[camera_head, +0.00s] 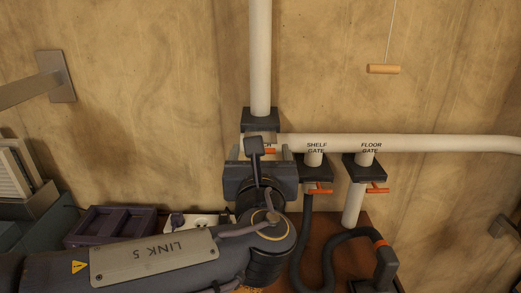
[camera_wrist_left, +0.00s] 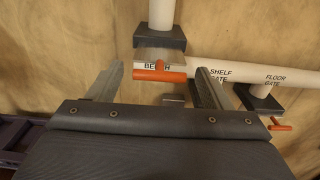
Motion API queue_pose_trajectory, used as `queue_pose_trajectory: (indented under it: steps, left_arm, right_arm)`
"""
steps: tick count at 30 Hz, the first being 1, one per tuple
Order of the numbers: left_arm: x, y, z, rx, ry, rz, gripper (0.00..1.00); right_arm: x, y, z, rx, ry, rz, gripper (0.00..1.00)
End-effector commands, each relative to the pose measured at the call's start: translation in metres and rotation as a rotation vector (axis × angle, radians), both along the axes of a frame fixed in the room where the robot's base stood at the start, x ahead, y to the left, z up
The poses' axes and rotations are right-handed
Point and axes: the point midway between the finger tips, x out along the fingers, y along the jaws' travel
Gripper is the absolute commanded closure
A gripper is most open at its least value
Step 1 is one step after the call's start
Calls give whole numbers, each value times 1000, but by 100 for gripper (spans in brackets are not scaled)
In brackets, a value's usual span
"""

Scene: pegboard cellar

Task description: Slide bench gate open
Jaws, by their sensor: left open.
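The bench gate has a dark block (camera_head: 261,119) around the upright white pipe, and its orange handle (camera_head: 270,151) shows just past my wrist in the head view. In the left wrist view the orange handle (camera_wrist_left: 160,75) lies crosswise under a grey plate and the partly covered BENCH label. My left gripper (camera_head: 265,153) is open, pointing at the wall. In the left wrist view its two fingers (camera_wrist_left: 159,76) stand apart on either side of the handle. I cannot tell whether they touch it. My right gripper is not in view.
The shelf gate (camera_head: 316,166) and floor gate (camera_head: 364,166), each with an orange handle, hang to the right from the white horizontal pipe (camera_head: 430,143). Black hoses (camera_head: 303,240) run below. A wooden pull handle (camera_head: 383,69) hangs upper right. A purple tray (camera_head: 112,225) sits lower left.

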Motion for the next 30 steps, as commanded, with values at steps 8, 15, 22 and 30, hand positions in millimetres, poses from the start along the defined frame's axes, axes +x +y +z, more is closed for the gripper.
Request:
queue_pose_trajectory:
  steps: [8, 15, 22, 30]
  left_arm:
    - [-44, -1, 0, -1, -2, -3, 27]
    - [-53, 0, -1, 0, 1, 0, 27]
    - [-52, 3, -2, -9, 8, 6, 27]
    - [-44, 112, -70, -441, 284, 266, 27]
  right_arm:
    - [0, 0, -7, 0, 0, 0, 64]
    - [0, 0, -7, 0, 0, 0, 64]
    - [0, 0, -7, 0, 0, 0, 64]
    - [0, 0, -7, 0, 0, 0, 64]
